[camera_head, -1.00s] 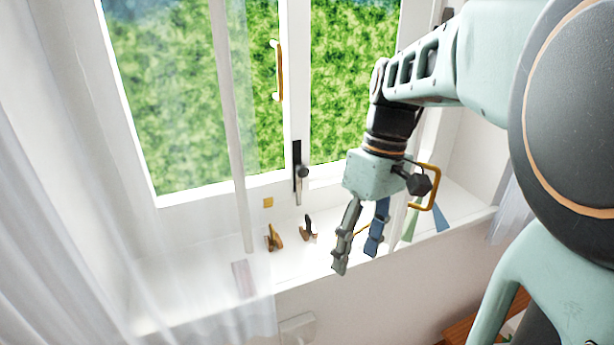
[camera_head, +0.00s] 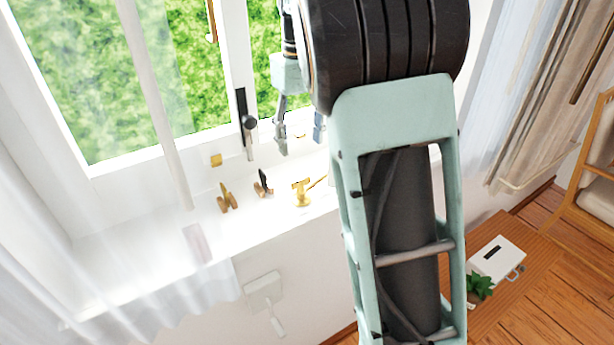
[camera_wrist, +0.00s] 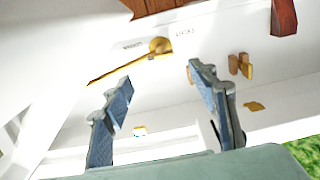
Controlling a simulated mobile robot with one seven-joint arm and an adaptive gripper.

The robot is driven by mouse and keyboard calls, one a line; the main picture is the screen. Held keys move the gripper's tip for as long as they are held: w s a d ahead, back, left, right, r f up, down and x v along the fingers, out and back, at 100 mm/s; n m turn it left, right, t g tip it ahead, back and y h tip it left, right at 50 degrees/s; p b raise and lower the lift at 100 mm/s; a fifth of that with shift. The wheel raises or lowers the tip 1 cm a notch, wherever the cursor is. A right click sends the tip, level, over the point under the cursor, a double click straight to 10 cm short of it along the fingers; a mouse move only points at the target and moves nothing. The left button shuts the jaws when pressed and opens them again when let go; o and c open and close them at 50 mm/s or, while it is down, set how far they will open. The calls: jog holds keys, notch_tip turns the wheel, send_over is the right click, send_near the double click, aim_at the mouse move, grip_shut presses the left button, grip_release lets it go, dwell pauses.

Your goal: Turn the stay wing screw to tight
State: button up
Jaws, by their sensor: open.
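The brass wing screw (camera_head: 301,190) stands on the white windowsill below the window, with the thin brass stay bar (camera_head: 318,183) running off to its right. In the wrist view the screw (camera_wrist: 160,45) shows at top centre, with the bar (camera_wrist: 118,69) reaching left. Two small printed labels lie on either side of it, too small to read surely. My gripper (camera_head: 300,138) is open and empty, above and behind the screw in the head view. In the wrist view my gripper's fingers (camera_wrist: 160,80) point toward the screw, which sits beyond the gap between their tips, apart from them.
A brass piece (camera_head: 227,198) and a dark-and-brass piece (camera_head: 262,184) stand on the sill left of the screw. A black window handle (camera_head: 246,122) rises behind them. Sheer curtain (camera_head: 150,290) hangs at left. A wooden bench (camera_head: 525,240) is low at right.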

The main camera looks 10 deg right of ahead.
aim_at(301, 179)
notch_tip(301, 179, down, 11)
jog(key=shift+a+r, duration=0.1)
dwell(0.3)
jog(key=c, duration=1.2)
jog(key=shift+o, duration=0.2)
